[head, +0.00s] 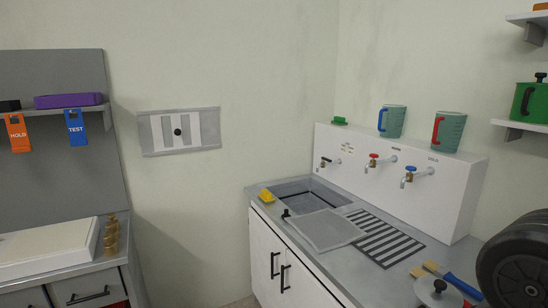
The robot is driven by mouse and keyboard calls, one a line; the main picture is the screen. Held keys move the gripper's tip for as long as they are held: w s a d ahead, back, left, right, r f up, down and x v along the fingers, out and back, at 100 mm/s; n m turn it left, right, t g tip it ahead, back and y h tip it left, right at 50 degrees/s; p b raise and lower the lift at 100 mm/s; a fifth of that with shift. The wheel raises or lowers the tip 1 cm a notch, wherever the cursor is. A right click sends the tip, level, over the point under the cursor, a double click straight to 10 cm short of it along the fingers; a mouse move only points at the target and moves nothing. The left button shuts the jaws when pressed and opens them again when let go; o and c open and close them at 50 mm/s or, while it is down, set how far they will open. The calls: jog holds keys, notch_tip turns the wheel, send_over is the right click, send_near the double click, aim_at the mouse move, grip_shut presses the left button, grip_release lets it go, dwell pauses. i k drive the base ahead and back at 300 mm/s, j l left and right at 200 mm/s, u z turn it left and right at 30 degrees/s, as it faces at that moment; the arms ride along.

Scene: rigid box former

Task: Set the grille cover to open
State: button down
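A grey counter (300,240) with a sink (305,192), taps and a white back panel (440,205) stands at right. A shelf (90,108) and a bench (45,270) stand at left. A large dark round object (515,262) fills the lower right.

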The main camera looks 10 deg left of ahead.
aim_at(194, 115)
jog(key=i+j+u, duration=0.35)
jog(key=i+j, duration=0.65)
jog(key=j, duration=0.25)
jog(key=i+j+u, duration=0.3)
jog(key=i+j, duration=0.7)
jog(key=i, duration=0.15)
